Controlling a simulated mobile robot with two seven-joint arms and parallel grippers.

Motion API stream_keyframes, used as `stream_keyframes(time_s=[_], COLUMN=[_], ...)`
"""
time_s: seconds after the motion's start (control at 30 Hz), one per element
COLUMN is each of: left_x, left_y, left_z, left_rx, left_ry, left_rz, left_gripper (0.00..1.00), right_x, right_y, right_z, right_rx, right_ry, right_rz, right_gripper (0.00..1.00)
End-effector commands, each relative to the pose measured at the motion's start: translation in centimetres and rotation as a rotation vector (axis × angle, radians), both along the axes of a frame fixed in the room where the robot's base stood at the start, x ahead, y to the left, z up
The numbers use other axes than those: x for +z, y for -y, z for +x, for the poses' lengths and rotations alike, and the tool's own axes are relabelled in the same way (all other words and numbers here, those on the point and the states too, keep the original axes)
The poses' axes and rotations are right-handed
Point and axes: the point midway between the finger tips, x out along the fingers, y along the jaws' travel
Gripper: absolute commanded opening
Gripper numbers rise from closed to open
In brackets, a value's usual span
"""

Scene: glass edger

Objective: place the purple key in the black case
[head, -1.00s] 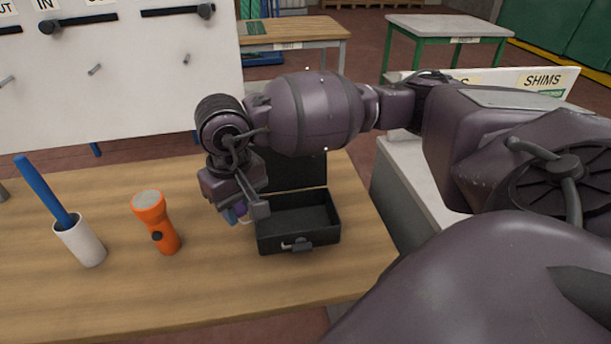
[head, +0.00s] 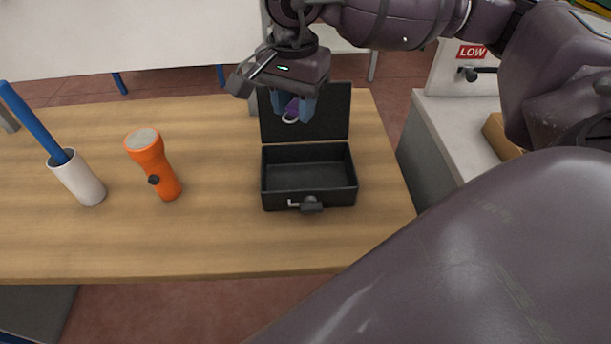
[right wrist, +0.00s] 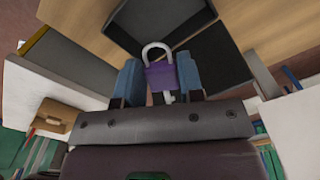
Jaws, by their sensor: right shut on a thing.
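The purple key (head: 291,109) hangs between the blue fingers of my right gripper (head: 295,107), which is shut on it. In the right wrist view, the purple key (right wrist: 161,76) has a squarish purple body, a pale loop and a short metal part between the fingers of my right gripper (right wrist: 161,80). The black case (head: 309,204) stands open on the table with its lid raised at the back. The right gripper is above the case's back side, in front of the lid. The case's inside looks empty. My left gripper is not in view.
On the wooden table (head: 220,235), an orange flashlight (head: 152,165) stands left of the case. A white cup (head: 78,178) with a blue stick stands farther left. A grey cabinet (head: 440,150) is beyond the table's right edge.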

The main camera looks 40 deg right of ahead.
Motion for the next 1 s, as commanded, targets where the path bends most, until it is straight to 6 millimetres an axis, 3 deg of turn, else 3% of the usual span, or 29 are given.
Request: stream_keyframes(time_s=[0.2, 0.37, 0.8, 1.0], left_x=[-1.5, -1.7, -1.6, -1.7], left_y=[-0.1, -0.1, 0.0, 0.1], left_z=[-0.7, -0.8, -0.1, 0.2], left_rx=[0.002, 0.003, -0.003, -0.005], left_ry=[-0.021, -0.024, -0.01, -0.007], left_rz=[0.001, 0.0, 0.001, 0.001], left_gripper=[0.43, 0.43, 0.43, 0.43], right_x=[0.3, -0.3, -9.5, -12.8], right_y=[0.7, 0.8, 0.8, 0.8], right_z=[-0.1, -0.2, -0.2, -0.2], right_rx=[-0.201, -0.246, -0.246, -0.245], right_ry=[-0.003, -0.004, -0.008, -0.006], right_rz=[-0.001, -0.002, -0.001, 0.0], right_gripper=[0.13, 0.13, 0.13, 0.13])
